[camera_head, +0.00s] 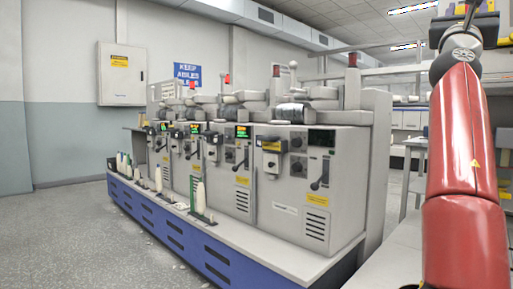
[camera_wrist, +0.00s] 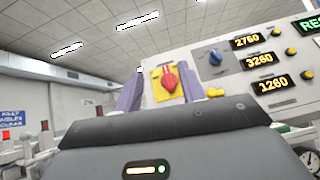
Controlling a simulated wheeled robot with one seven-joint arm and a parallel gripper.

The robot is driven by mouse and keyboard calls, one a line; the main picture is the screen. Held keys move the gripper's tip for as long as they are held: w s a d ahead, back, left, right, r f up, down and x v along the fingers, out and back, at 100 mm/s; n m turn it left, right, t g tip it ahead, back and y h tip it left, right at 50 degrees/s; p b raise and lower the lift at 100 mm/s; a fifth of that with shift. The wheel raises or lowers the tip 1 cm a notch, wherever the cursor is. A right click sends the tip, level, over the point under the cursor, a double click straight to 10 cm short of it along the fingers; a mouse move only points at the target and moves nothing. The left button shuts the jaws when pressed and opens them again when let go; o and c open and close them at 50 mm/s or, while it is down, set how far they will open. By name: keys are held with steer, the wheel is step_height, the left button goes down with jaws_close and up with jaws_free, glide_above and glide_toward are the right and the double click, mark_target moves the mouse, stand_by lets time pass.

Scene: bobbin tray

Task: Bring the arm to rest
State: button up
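My gripper (camera_wrist: 165,74) shows in the wrist view as two purple fingers standing apart above its dark grey body. They are open, and I see nothing held between them. Through the gap a red rotary knob on a yellow plate (camera_wrist: 167,82) shows on a pale control panel (camera_wrist: 225,75); I cannot tell how far beyond the fingers it is. In the head view my red arm rises along the right edge.
A row of grey winding machines (camera_head: 310,195) on a blue-sided base (camera_head: 200,245) fills the middle of the head view, with white bobbins (camera_head: 200,197) along its front ledge. A pale worktop (camera_head: 400,250) lies beside my arm. Open floor (camera_head: 70,240) is at left.

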steer(key=s+d+f+m+g+y, duration=0.2)
steer(key=d+f+m+g+y, duration=0.3)
steer(key=f+m, duration=0.65)
steer(key=a+f+m+y, duration=0.3)
steer(key=a+f+y, duration=0.15)
steer(key=f, duration=0.55)
steer(key=a+f+m+y, duration=0.35)
steer(key=a+f, duration=0.25)
steer(key=f, duration=0.4)
steer(key=s+a+f+m+g+y, duration=0.25)
steer(key=s+a+f, duration=0.35)
steer(key=a+f, duration=0.4)
steer(key=s+a+f+m+g+y, duration=0.25)
steer(key=s+a+f, duration=0.4)
steer(key=f, duration=0.55)
steer(key=s+a+f+m+g+y, duration=0.1)
steer(key=s+a+f+y, duration=0.3)
steer(key=a+f, duration=0.65)
step_height(320, 180, up, 11)
steer(key=s+d+p, duration=0.1)
steer(key=s+p, duration=0.1)
steer(key=p, duration=1.1)
steer(key=shift+r+h, duration=0.15)
steer(key=shift+h, duration=0.15)
steer(key=shift+d, duration=0.1)
steer(key=shift+c, duration=0.4)
